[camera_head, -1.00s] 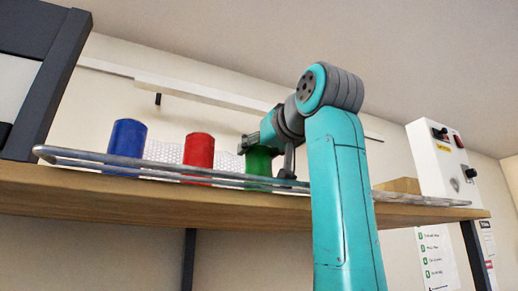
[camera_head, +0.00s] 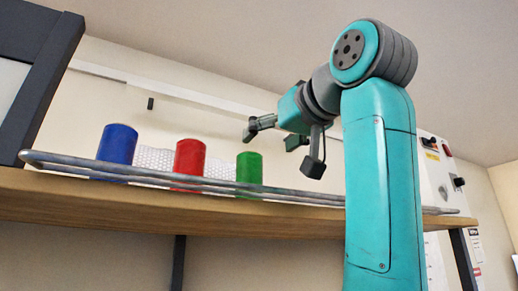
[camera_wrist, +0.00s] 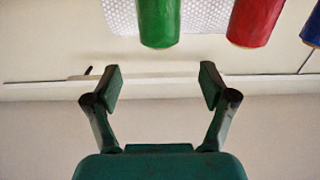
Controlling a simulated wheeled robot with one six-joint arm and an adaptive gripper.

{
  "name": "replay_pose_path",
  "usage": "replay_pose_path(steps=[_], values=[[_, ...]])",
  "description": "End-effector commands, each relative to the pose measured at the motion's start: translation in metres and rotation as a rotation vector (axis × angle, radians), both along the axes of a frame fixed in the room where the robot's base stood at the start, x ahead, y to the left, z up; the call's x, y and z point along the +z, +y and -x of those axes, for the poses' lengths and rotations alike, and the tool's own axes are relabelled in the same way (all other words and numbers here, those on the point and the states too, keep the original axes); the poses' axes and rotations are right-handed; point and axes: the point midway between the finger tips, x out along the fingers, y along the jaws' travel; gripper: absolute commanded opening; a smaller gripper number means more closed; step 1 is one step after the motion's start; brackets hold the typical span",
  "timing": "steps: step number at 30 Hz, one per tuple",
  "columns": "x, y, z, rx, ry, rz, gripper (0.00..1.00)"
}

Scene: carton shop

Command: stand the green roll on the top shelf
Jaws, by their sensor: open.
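The green roll (camera_head: 249,173) stands upright on the wooden shelf (camera_head: 150,212), behind the metal rail, to the right of the red roll. It also shows in the wrist view (camera_wrist: 159,22), beyond the fingertips and between their lines. My gripper (camera_head: 278,136) is open and empty, above and to the right of the green roll and apart from it. In the wrist view my gripper (camera_wrist: 157,85) has its two fingers spread wide with nothing between them. The foot of the green roll is partly hidden by the rail.
A red roll (camera_head: 189,161) and a blue roll (camera_head: 117,147) stand on the same shelf to the left. A metal rail (camera_head: 75,163) runs along the shelf's front edge. A white control box (camera_head: 436,172) is at the right, partly hidden by my arm. Bubble wrap (camera_head: 153,160) is behind the rolls.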

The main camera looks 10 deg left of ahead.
Motion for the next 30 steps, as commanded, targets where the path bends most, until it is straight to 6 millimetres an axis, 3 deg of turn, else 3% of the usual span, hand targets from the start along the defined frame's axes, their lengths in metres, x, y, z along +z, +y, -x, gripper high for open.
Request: replay_pose_path(steps=[9,30], values=[[0.000,-0.016,0.023,0.000,0.000,0.000,0.83],[0.000,-0.016,0.024,0.000,0.001,-0.001,0.83]])
